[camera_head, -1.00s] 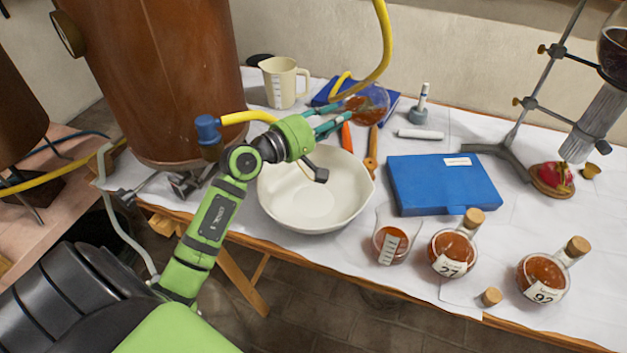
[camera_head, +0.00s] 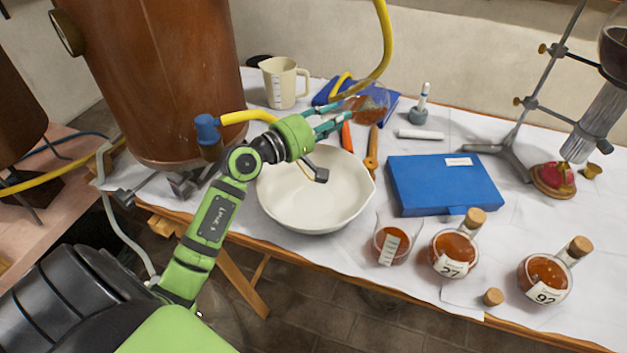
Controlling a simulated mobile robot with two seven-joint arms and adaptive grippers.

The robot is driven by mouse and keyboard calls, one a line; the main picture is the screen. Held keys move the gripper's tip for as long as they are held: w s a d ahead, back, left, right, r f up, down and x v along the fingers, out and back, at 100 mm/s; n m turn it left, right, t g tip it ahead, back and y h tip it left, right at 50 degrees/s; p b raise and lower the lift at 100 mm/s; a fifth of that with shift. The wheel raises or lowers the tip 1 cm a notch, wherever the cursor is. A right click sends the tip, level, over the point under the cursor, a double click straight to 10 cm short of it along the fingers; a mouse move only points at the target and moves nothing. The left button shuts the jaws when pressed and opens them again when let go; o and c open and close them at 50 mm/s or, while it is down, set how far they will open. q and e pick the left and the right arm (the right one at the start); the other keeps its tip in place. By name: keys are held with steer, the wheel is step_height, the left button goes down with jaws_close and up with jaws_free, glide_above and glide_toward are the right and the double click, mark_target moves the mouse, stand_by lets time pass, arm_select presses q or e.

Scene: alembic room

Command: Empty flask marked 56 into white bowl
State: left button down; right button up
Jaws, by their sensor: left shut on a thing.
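My left gripper (camera_head: 338,118) is shut on a round glass flask (camera_head: 371,104) with orange-brown liquid in it. The flask is beyond the white bowl, in front of a blue book. No number is readable on it, and I cannot tell how far it is tilted. The white bowl (camera_head: 318,211) stands on the table below and nearer than the gripper; my forearm and wrist cover part of its left rim. The bowl's visible inside looks empty. My right gripper is not in view.
A flask marked 27 (camera_head: 454,251), a flask marked 92 (camera_head: 544,278) and a beaker (camera_head: 391,244) stand at the front edge. A blue case (camera_head: 443,184) lies right of the bowl. A jug (camera_head: 282,84), copper vessel (camera_head: 160,75) and metal stand (camera_head: 514,150) surround the area.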

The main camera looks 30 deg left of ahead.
arm_select(q)
steer(key=shift+s+r+t+b, duration=0.15)
steer(key=shift+t+b, duration=0.55)
steer(key=shift+b, duration=2.05)
stand_by(5.2)
